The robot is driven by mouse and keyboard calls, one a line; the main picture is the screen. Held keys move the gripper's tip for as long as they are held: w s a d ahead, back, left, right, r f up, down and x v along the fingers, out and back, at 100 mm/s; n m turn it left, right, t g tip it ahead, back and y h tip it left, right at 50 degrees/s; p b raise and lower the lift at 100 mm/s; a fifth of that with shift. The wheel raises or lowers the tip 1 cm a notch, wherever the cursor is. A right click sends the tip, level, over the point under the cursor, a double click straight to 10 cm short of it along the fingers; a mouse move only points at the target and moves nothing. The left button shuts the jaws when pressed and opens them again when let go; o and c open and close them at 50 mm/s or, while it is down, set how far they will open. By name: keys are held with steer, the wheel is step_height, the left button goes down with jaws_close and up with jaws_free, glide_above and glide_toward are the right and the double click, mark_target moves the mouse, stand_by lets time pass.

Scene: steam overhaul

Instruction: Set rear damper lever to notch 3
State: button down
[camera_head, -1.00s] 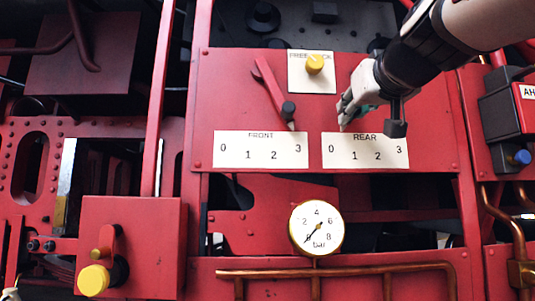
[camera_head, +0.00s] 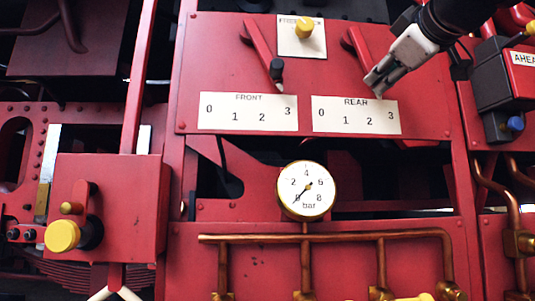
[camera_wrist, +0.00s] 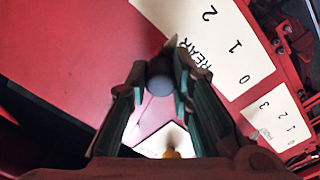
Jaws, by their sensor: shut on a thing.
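The red rear damper lever (camera_head: 357,50) leans down to the right, roughly parallel to the front lever. Its tip is at the top edge of the white REAR plate (camera_head: 337,123), on the side between 2 and 3; the exact notch is hard to tell. My gripper (camera_head: 377,83) is shut on the lever's dark knob, which the fingers hide in the head view. In the wrist view the round dark knob (camera_wrist: 160,78) sits between the two fingers, with the REAR plate (camera_wrist: 225,60) beyond them.
The red front lever (camera_head: 258,45) points at 3 on the FRONT plate (camera_head: 225,122). A yellow knob (camera_head: 304,27) sits between the levers. A black box with a blue knob (camera_head: 515,123) is at right. A pressure gauge (camera_head: 307,190) and copper pipes (camera_head: 335,238) are below.

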steer(key=shift+d+r+n, duration=0.2)
steer(key=shift+d+n, duration=0.25)
steer(key=shift+d+r+n, duration=0.15)
steer(key=shift+d+n, duration=0.3)
steer(key=c, duration=1.4)
jaws_free()
steer(key=s, duration=1.2)
